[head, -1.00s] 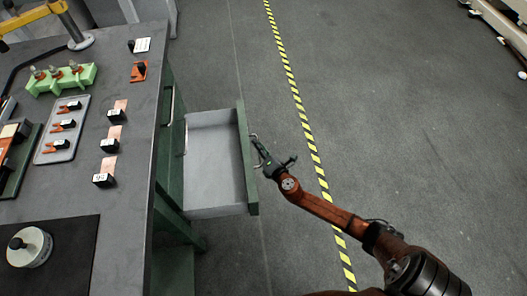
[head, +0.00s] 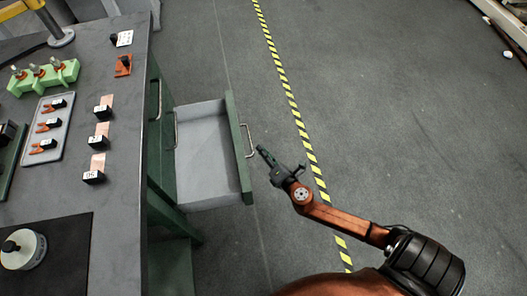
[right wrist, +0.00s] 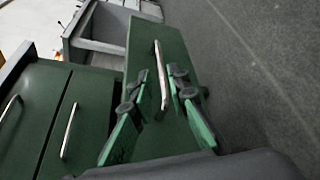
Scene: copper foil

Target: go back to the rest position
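My right gripper (head: 263,152) is open and empty, just right of the open drawer's front in the head view. In the right wrist view, its two green-padded fingers (right wrist: 159,72) are spread, with the metal drawer handle (right wrist: 160,78) seen between and beyond them. In the head view a small gap shows between the fingertips and the handle (head: 247,141). The green drawer front (head: 238,150) stands pulled out from the workbench, and the grey drawer interior (head: 205,150) looks empty. My left gripper is not in view.
The grey workbench (head: 125,75) fills the left side, carrying a green block with plugs (head: 44,76), a grey tray (head: 47,128), black blocks with copper strips (head: 98,141) and a round white spool (head: 22,249). Open floor with a yellow-black stripe (head: 290,95) lies right.

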